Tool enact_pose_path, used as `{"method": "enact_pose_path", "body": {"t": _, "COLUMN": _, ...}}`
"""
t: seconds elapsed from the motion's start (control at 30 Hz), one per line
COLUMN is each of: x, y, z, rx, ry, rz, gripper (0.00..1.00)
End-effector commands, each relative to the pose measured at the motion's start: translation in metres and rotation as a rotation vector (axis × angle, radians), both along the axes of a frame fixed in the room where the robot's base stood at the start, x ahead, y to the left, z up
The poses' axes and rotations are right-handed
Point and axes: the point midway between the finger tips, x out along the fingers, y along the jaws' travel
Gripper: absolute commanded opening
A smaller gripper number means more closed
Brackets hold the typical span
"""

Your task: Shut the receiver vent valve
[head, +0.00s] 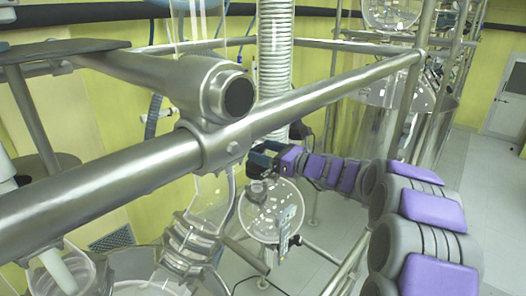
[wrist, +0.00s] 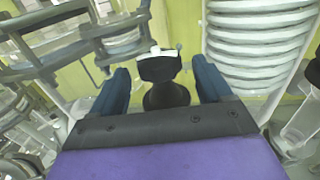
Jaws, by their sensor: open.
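In the wrist view, my gripper (wrist: 160,66) is open, with its two blue fingers spread apart. A black part (wrist: 164,68) with a pale strip across its top and a dark flared base shows between them, apparently clear of both fingers. It looks like the vent valve's handle, but I cannot be sure. In the head view, my gripper (head: 263,158) is just above a round glass receiver (head: 272,215) with a dark grey fitting (head: 258,190) on its top. The valve's turn position cannot be read there.
A thick steel rail (head: 310,97) with a clamp crosses in front of the receiver. A white ribbed hose (head: 275,50) rises behind my gripper and shows at right in the wrist view (wrist: 258,45). Metal-banded glassware (head: 188,245) stands left of the receiver. Open floor (head: 490,190) lies far right.

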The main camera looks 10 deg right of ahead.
Motion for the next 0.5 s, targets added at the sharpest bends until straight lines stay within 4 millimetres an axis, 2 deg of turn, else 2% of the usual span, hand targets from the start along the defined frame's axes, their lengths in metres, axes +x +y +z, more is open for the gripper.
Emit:
{"method": "enact_pose_path", "body": {"t": 0.37, "x": 0.005, "y": 0.0056, "z": -0.0004, "rx": 0.001, "ry": 0.001, "rz": 0.001, "gripper": 0.78}}
{"method": "enact_pose_path", "body": {"t": 0.5, "x": 0.005, "y": 0.0056, "z": -0.0006, "rx": 0.001, "ry": 0.001, "rz": 0.001, "gripper": 0.68}}
